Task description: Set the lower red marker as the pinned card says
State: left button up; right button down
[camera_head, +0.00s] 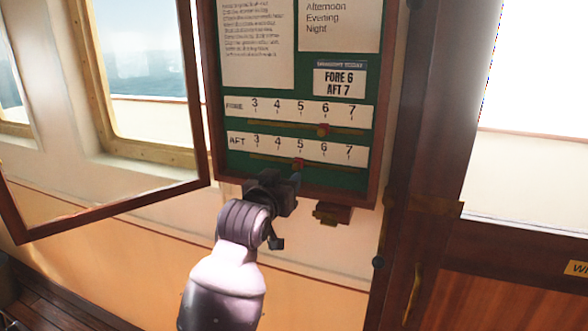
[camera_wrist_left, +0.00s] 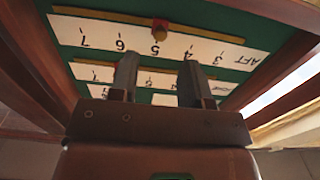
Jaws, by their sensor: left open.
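The lower red marker (camera_head: 299,164) sits on the AFT rail, at about 5. It also shows in the left wrist view (camera_wrist_left: 160,28), upside down, near the 5. The upper red marker (camera_head: 323,129) is on the FORE rail at about 6. The pinned card (camera_head: 339,82) reads FORE 6, AFT 7. My left gripper (camera_head: 287,181) is just below the AFT scale (camera_head: 275,147). Its fingers (camera_wrist_left: 157,75) are apart and empty, with the lower marker visible beyond the gap between them. My right gripper is out of view.
The green board has a dark wooden frame (camera_head: 374,165). A glazed door (camera_head: 110,206) stands open at the left. A small brown bracket (camera_head: 332,214) juts out below the frame. A dark post (camera_head: 424,130) stands close on the right. Two paper notices hang above the scales.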

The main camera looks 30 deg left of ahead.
aim_at(295, 168)
pick_arm(q)
jog(key=shift+p+x, duration=0.35)
jog(key=shift+x, duration=2.6)
jog(key=shift+c, duration=0.4)
grip_shut()
